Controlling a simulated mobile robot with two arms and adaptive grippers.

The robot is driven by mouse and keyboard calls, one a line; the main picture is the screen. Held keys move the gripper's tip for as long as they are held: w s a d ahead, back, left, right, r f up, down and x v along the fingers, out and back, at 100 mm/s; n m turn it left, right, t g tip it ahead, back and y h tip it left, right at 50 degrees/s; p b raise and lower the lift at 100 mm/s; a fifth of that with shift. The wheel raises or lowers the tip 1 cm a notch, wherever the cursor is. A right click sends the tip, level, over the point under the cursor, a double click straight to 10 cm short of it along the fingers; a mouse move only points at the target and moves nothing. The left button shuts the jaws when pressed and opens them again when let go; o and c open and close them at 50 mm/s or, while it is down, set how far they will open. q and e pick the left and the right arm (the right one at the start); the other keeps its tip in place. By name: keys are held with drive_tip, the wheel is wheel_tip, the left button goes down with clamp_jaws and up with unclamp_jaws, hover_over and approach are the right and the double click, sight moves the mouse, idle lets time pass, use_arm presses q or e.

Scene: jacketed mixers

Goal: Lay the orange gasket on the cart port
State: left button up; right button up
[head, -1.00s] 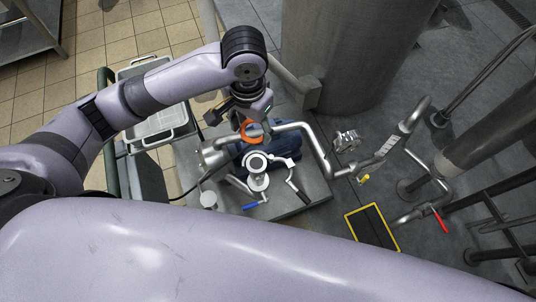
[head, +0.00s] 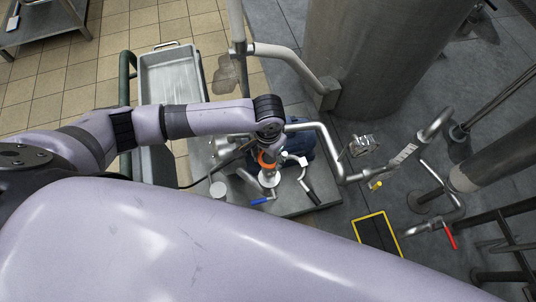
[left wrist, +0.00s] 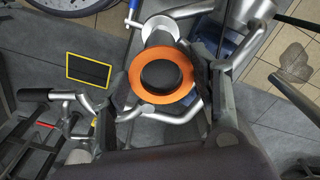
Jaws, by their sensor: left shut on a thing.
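The orange gasket (head: 264,164) is a flat ring, held in my left gripper (head: 268,153). In the left wrist view the gasket (left wrist: 162,99) sits between the two dark fingers, its hole facing the camera. The cart port (head: 268,181) is a pale round flange on the cart, just below the gasket in the head view. In the left wrist view the port (left wrist: 153,22) lies behind the gasket and is partly covered by it. The gasket looks above the port; I cannot tell the gap. My right gripper is not in view.
Bent steel pipe (head: 328,150) runs beside the port. A blue-handled valve (head: 259,201) and dark-handled levers stand close to it on the cart top (head: 325,190). A steel tray (head: 170,72) is at the left. A large tank (head: 365,60) stands behind.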

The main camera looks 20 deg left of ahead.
sight(268, 159)
use_arm(q)
drive_tip(key=shift+f, duration=0.2)
drive_tip(key=o, duration=0.5)
drive_tip(key=shift+f, duration=0.1)
drive_tip(key=o, duration=0.4)
drive_tip(key=shift+o, duration=0.2)
wheel_tip(268, 159, up, 12)
drive_tip(key=shift+r+p, duration=0.2)
drive_tip(key=shift+p, duration=0.1)
